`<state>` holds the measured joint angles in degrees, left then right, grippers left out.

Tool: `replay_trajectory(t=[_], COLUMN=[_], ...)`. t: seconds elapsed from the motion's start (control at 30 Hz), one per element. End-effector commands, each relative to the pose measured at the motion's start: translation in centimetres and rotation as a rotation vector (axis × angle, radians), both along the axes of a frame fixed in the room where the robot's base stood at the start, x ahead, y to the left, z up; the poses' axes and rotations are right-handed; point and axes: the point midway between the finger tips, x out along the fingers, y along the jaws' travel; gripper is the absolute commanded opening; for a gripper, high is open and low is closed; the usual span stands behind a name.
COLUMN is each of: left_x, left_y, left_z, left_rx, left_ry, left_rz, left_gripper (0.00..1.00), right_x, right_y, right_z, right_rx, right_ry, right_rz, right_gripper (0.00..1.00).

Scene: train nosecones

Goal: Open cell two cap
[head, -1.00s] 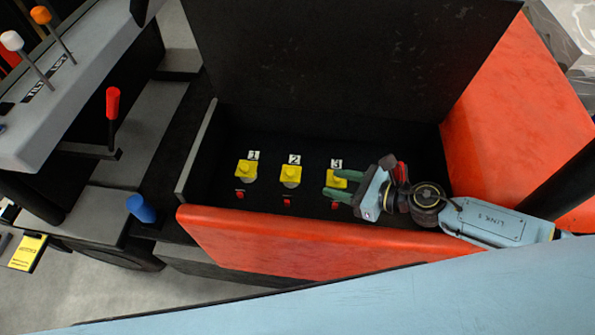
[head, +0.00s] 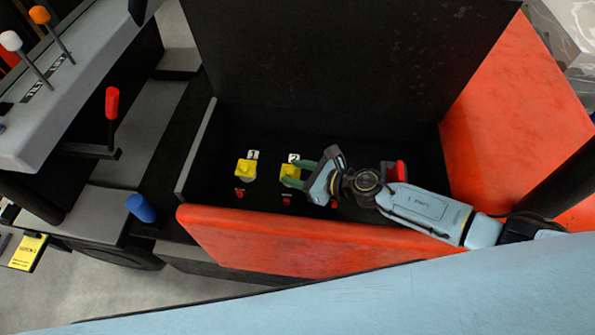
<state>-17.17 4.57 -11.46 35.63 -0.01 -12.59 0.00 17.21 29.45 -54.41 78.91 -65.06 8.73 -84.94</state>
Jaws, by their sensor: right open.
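The cell two cap (head: 290,173) is yellow and sits beside the white "2" label (head: 293,158) on the dark floor of the compartment. It looks shut, and its right side is partly hidden by a finger. My right gripper (head: 302,176) is open, its green fingers pointing left at the right side of this cap. I cannot tell whether they touch it. The cell one cap (head: 245,169) is yellow, by the "1" label (head: 253,155). The cell three cap and its label are hidden behind my right gripper and wrist. My left gripper is not in view.
The red front wall (head: 300,243) and red right side panel (head: 520,120) bound the compartment. A black lid (head: 340,60) stands upright behind. Small red parts (head: 286,199) lie in front of the caps. A red lever (head: 112,103) and blue knob (head: 140,207) are at left.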

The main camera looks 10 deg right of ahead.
Motion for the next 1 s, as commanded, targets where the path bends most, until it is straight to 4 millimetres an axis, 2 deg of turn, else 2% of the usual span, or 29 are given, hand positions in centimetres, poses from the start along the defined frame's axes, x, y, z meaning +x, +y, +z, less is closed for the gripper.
replay_trajectory(t=[0.03,0.33,0.67,1.0], left_x=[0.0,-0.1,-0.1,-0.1], left_y=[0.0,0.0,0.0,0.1], left_z=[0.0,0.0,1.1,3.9], left_rx=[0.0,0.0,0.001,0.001], left_ry=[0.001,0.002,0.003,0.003], left_rz=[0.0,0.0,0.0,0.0], left_gripper=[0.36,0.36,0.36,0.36], right_x=[0.0,0.0,0.3,1.3], right_y=[0.0,0.0,-0.1,-0.5], right_z=[0.0,0.0,0.6,1.6], right_rx=[0.0,0.0,0.016,0.085], right_ry=[0.0,0.0,0.052,0.269], right_rz=[0.0,0.0,0.0,0.0], right_gripper=[0.39,0.0,0.0,0.0])
